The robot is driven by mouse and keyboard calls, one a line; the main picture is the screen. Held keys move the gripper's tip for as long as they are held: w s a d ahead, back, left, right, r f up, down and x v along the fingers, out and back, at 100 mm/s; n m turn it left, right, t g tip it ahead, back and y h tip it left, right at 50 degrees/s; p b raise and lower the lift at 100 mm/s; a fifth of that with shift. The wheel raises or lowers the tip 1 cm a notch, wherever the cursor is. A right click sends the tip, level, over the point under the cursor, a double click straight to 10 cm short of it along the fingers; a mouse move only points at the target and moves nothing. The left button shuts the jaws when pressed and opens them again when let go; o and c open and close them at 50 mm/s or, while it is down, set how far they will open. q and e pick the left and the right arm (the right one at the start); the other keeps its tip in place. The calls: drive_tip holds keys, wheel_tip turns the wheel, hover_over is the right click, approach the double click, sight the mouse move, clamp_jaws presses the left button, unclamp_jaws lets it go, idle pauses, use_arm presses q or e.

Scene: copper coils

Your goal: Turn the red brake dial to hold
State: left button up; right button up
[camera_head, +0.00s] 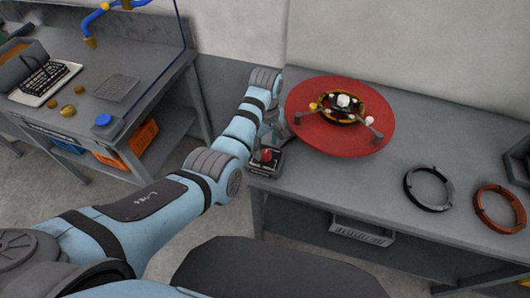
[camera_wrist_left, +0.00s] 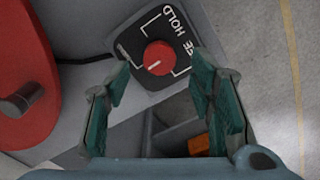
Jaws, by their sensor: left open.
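The red brake dial (camera_head: 266,155) sits on a small dark box at the left front corner of the right-hand bench. In the left wrist view the dial (camera_wrist_left: 159,57) is a round red knob with a white line that points toward the lower left. The word HOLD is readable above it on the black plate (camera_wrist_left: 133,40). A second label to the right is partly hidden by a finger, with only its end letters showing. My left gripper (camera_wrist_left: 160,82) is open, its green-padded fingers on either side below the dial in the picture, not gripping it. My right gripper is not in view.
A large red disc (camera_head: 310,130) with a coil fixture stands close beside the dial. A black ring (camera_head: 429,188) and a copper-coloured ring (camera_head: 499,208) lie on the right part of the bench (camera_head: 330,190). Another workbench (camera_head: 150,80) stands at the left.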

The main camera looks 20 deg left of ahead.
sight(266, 153)
use_arm(q)
wheel_tip(266, 153, down, 4)
drive_tip(key=shift+r+b, duration=0.2)
drive_tip(key=shift+b, duration=0.15)
drive_tip(key=c, duration=1.2)
drive_tip(key=shift+o, duration=0.2)
drive_tip(key=shift+r, duration=0.1)
drive_tip(key=m+p, duration=0.2)
drive_tip(key=m, duration=0.1)
drive_tip(key=shift+r+m+p, duration=0.15)
drive_tip(key=shift+m+p, duration=0.15)
drive_tip(key=m+p, duration=0.1)
drive_tip(key=m, duration=0.3)
drive_tip(key=shift+p, duration=0.3)
drive_tip(key=m, duration=0.5)
drive_tip(key=shift+w, duration=0.1)
drive_tip(key=m, duration=0.5)
drive_tip(key=shift+m, duration=0.3)
